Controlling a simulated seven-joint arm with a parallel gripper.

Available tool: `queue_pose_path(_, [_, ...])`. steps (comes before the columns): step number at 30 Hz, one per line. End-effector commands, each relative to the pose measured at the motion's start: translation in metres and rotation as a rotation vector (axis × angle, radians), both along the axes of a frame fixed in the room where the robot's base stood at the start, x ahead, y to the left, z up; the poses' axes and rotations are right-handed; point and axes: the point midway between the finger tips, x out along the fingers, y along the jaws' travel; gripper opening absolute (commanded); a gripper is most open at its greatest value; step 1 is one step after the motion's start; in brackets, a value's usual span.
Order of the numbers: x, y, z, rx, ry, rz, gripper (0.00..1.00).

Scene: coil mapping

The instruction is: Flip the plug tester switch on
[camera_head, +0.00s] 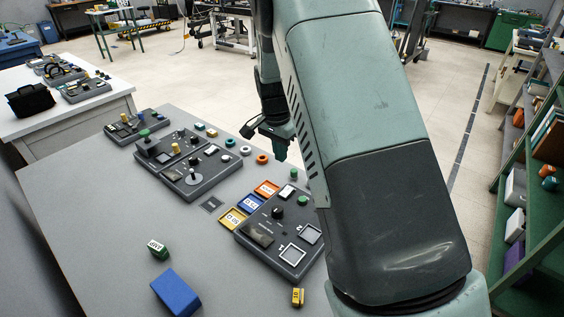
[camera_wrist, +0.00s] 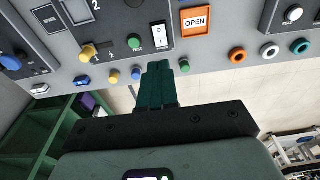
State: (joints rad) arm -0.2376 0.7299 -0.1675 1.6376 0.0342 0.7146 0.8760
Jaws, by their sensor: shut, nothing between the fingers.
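A dark grey panel with two framed squares (camera_head: 265,240) lies near the right edge of the table; I cannot read a name on it, but it looks like the plug tester. Its white rocker switch (camera_head: 286,191) is at the far end, and also shows in the wrist view (camera_wrist: 161,36), between a green button and an orange OPEN tile. I cannot tell which way the rocker is set. My gripper (camera_wrist: 158,66) is shut and empty, with its tips just below the switch in the wrist view, apparently not touching it. In the head view my gripper (camera_head: 281,156) hangs beyond the panel.
A green button (camera_wrist: 134,41) and a black knob (camera_head: 277,213) sit close to the switch. The orange OPEN tile (camera_wrist: 195,21) lies beside the panel. Coloured rings (camera_head: 246,150) and other panels (camera_head: 185,165) are farther left. A blue block (camera_head: 176,292) lies in front.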

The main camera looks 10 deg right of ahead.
Motion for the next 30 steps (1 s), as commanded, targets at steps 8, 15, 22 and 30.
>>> queue_pose_path(8, [-0.001,0.000,0.003,0.000,0.001,0.000,0.00])
queue_pose_path(15, [0.010,-0.013,0.004,-0.032,-0.036,-0.001,0.00])
queue_pose_path(22, [0.010,-0.012,0.003,-0.030,-0.035,-0.001,0.00])
queue_pose_path(30, [0.012,-0.016,-0.029,-0.032,-0.029,-0.001,0.00])
